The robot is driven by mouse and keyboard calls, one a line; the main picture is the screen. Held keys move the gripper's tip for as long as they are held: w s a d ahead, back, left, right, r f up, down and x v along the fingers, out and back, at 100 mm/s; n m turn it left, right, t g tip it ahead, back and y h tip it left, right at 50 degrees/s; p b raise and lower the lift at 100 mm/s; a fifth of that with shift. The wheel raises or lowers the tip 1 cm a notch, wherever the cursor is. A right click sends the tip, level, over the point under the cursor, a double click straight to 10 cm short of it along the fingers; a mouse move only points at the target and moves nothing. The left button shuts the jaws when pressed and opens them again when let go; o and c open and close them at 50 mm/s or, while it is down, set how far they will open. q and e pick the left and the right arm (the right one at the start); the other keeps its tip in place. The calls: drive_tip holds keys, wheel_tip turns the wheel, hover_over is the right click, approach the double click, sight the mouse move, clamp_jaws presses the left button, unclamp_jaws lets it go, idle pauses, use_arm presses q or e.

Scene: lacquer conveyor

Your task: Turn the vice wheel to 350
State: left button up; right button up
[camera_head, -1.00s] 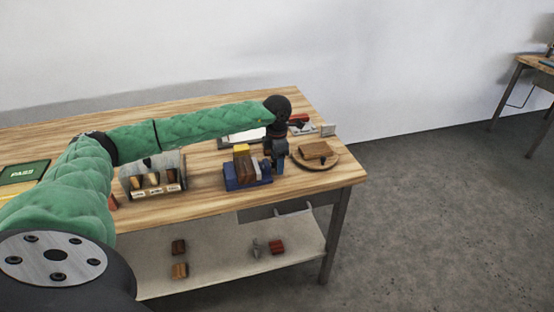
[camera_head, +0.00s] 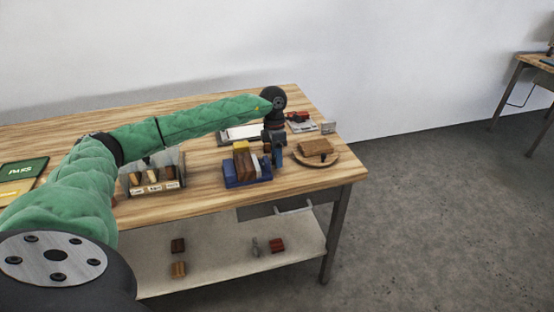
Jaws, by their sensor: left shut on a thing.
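The blue vice (camera_head: 234,182) stands near the front edge of the wooden bench, with brown, grey and yellow blocks (camera_head: 243,162) in it. My left arm reaches across the bench from the left. My left gripper (camera_head: 276,158) points down at the right end of the vice and is shut on the vice wheel. The wheel is small and mostly hidden by the gripper, so its dial reading cannot be made out. My right gripper is not in view.
A round wooden board (camera_head: 329,162) with a brown block (camera_head: 315,147) lies close right of the gripper. A labelled rack (camera_head: 153,187) stands left of the vice. A white tray (camera_head: 240,133) and a red item (camera_head: 299,116) lie behind. A lower shelf (camera_head: 220,263) holds small blocks.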

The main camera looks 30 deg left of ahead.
use_arm(q)
drive_tip(key=shift+w+a+g+h+b, duration=0.15)
drive_tip(key=shift+g+h+b, duration=0.15)
drive_tip(key=shift+g+h, duration=0.15)
drive_tip(key=shift+a+f+g+h+b, duration=0.1)
drive_tip(key=shift+g+h+b, duration=0.25)
drive_tip(key=shift+h, duration=0.2)
drive_tip(key=shift+w+g+h, duration=0.1)
drive_tip(key=shift+g+h, duration=0.3)
drive_tip(key=shift+h, duration=0.1)
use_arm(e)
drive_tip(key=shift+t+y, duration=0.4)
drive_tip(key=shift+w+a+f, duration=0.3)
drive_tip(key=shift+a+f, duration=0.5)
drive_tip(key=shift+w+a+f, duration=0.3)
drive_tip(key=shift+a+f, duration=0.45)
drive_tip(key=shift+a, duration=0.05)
use_arm(q)
drive_tip(key=shift+a, duration=0.1)
drive_tip(key=o, duration=1)
drive_tip(key=shift+c, duration=0.2)
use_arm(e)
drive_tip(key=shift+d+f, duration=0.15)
